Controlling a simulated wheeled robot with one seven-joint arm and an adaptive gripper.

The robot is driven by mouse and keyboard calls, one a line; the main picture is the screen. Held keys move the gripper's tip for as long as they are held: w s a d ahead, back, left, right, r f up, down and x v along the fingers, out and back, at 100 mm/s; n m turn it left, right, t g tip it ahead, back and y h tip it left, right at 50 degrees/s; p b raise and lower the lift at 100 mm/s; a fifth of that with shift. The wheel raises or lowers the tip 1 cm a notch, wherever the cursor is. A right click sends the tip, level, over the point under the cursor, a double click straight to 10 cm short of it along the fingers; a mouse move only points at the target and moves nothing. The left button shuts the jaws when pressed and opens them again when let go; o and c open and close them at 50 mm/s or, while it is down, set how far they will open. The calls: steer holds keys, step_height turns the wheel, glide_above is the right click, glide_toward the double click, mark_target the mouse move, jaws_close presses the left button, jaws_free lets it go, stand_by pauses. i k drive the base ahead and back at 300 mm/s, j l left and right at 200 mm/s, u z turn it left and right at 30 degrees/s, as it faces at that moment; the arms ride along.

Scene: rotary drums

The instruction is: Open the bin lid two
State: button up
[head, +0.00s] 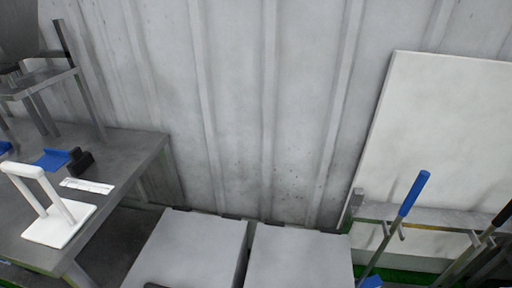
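Two boxy bins with flat grey lids stand side by side against the wall at the bottom middle of the head view. The left lid (195,245) and the right lid (298,255) both lie flat and look closed, with a narrow dark gap between them. No number shows on either, so I cannot tell which is lid two. The bins' fronts are cut off by the lower picture edge. My gripper is not in view.
A grey table (125,150) at left carries a white stand (60,222), a blue-and-black item (62,160) and a white strip (87,186). A blue-handled tool (414,194) hangs on a rail (440,216) at right, before a white board (450,135).

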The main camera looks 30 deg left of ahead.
mark_target(186, 249)
steer(key=u, duration=1.6)
steer(key=k+z, duration=0.15)
steer(key=z, duration=1.3)
steer(key=k+z, duration=0.1)
steer(key=l+u, duration=0.1)
steer(key=u, duration=0.35)
steer(key=k+u, duration=0.1)
steer(key=u, duration=0.35)
steer(key=l+u, duration=0.1)
steer(key=u, duration=0.3)
steer(key=k+u, duration=0.15)
steer(key=u, duration=0.3)
